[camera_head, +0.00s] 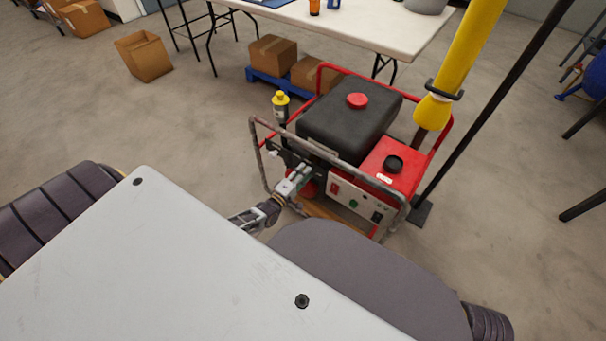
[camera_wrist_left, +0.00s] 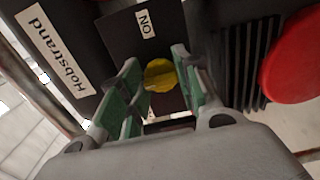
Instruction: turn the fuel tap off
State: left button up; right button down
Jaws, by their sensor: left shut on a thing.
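The generator (camera_head: 340,125), with a black tank on top and a red and grey body in a tube frame, stands on the floor. My left gripper (camera_head: 303,174) reaches its left end, where the tap is hidden in the head view. In the left wrist view, the yellow fuel tap (camera_wrist_left: 161,74) sits between the green-padded fingers of my left gripper (camera_wrist_left: 156,66), which is shut on it. An "ON" label (camera_wrist_left: 147,24) shows upside down on the black panel just beyond the tap. My right gripper is not in view.
Frame tubes run around the generator close to my left gripper. A large red round part (camera_wrist_left: 303,60) is right of the tap. A yellow duct (camera_head: 465,60) and a dark pole (camera_head: 490,110) stand at the right. A white table (camera_head: 370,25) is behind.

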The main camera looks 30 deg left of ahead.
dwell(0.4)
pick_arm(q)
jog(key=o, duration=1)
jog(key=shift+s, duration=0.1)
jog(key=s+a, duration=0.1)
jog(key=s, duration=1)
jog(key=shift+s, duration=0.4)
dwell(0.4)
